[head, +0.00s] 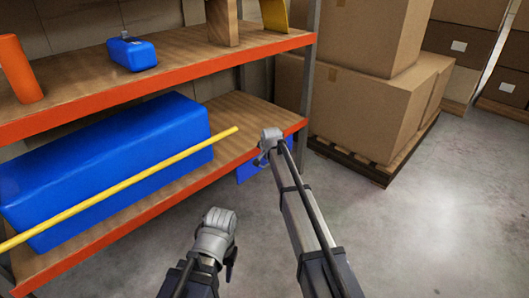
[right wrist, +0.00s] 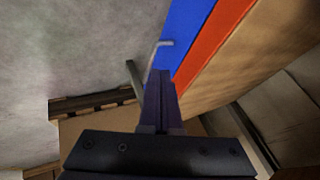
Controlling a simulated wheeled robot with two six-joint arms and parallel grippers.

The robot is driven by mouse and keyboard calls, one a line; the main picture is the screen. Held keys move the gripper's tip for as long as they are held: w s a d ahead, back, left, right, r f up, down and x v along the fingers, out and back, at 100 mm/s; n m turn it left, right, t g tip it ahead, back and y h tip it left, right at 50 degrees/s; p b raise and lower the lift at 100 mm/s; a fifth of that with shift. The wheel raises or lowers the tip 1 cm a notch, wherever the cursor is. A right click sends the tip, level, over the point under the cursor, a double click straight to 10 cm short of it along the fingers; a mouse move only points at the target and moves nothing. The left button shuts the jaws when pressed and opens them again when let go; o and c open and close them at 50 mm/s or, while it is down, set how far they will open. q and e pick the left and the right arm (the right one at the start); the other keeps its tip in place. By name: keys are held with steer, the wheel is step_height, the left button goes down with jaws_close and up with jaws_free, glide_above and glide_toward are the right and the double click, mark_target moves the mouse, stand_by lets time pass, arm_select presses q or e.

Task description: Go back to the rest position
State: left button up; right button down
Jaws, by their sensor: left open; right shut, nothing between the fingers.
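My left gripper (head: 231,262) is low in the middle of the head view, in front of the shelf rack, below a grey wrist. It is small and dark, open, with nothing seen in it. My right arm reaches forward beside it, its grey wrist close to the rack's right end. My right gripper shows in the right wrist view (right wrist: 163,85), with its dark fingers shut together and nothing between them. In the head view its fingers are mostly hidden by the wrist.
The rack has an upper orange-edged shelf (head: 190,83) and a lower one (head: 262,137). A blue box (head: 120,150) lies on the lower shelf, with a yellow pole (head: 130,185) across its front. A small blue case (head: 132,53) stands above. Cartons (head: 365,105) on a pallet (head: 375,168) are right. Floor at right is clear.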

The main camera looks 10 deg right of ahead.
steer(key=s+a+r+n+g+p, duration=0.2)
steer(key=s+n+g+p, duration=0.15)
steer(key=s, duration=1.25)
steer(key=s+a+r+n+g+h+p, duration=0.1)
steer(key=s+a+r+n+g+p, duration=0.3)
steer(key=s, duration=1.2)
steer(key=s+a+n+p, duration=0.15)
steer(key=s+n, duration=0.45)
steer(key=s, duration=1)
step_height(320, 180, up, 37)
steer(key=p, duration=3.8)
steer(key=shift+w+r, duration=0.2)
steer(key=shift+w, duration=0.25)
